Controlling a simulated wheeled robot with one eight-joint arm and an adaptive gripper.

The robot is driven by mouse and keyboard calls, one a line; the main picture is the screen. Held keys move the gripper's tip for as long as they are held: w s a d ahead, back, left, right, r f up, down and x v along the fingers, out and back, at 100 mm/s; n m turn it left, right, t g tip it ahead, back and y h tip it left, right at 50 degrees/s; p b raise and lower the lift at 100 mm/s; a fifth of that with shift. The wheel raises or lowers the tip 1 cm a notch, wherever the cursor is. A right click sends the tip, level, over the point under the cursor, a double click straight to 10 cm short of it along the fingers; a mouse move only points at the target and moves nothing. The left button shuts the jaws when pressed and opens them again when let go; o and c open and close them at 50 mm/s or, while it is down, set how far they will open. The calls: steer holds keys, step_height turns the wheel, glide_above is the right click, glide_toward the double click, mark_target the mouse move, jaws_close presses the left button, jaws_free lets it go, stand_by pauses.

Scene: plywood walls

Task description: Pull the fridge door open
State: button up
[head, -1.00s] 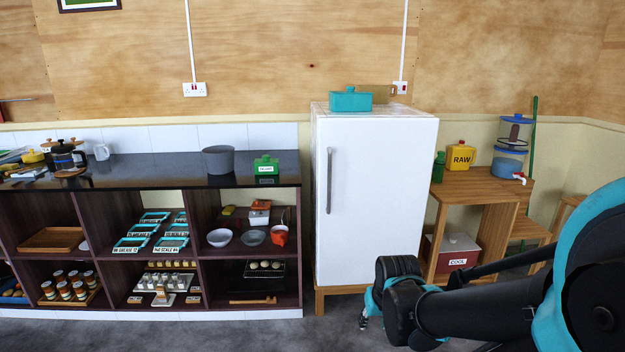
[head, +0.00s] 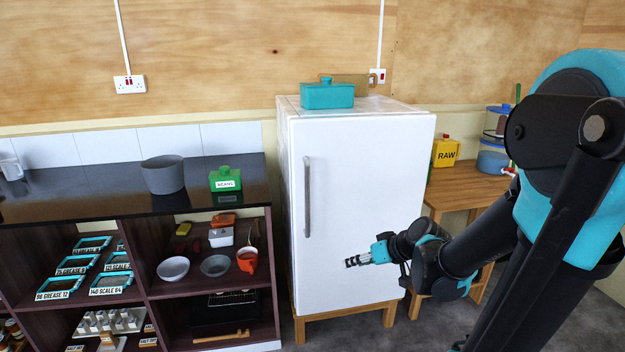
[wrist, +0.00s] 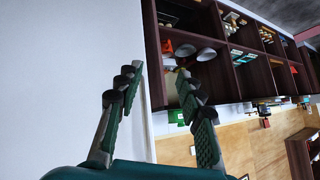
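The white fridge (head: 360,215) stands shut on wooden legs against the plywood wall. Its grey vertical handle (head: 307,197) is on the left side of the door. My gripper (head: 352,261) is in front of the door, to the right of the handle and lower than its bottom end, apart from it. In the wrist view my gripper (wrist: 165,90) has its two fingers spread with nothing between them. The white fridge door (wrist: 70,70) fills the left of that view. The handle is not clearly visible there.
A dark shelf unit (head: 140,222) with bowls and trays stands left of the fridge. A teal box (head: 327,96) sits on top of the fridge. A wooden table (head: 462,187) with a yellow RAW container (head: 446,152) is on the right. Grey floor is clear in front.

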steer(key=w+a+r+n+t+y, duration=0.2)
steer(key=w+a+r+y, duration=0.15)
steer(key=w+r, duration=0.35)
steer(key=n+t+y, duration=0.3)
steer(key=y, duration=0.1)
glide_toward(309, 179)
steer(key=shift+h, duration=0.25)
steer(key=x, duration=1.1)
steer(key=shift+r, duration=0.15)
jaws_close()
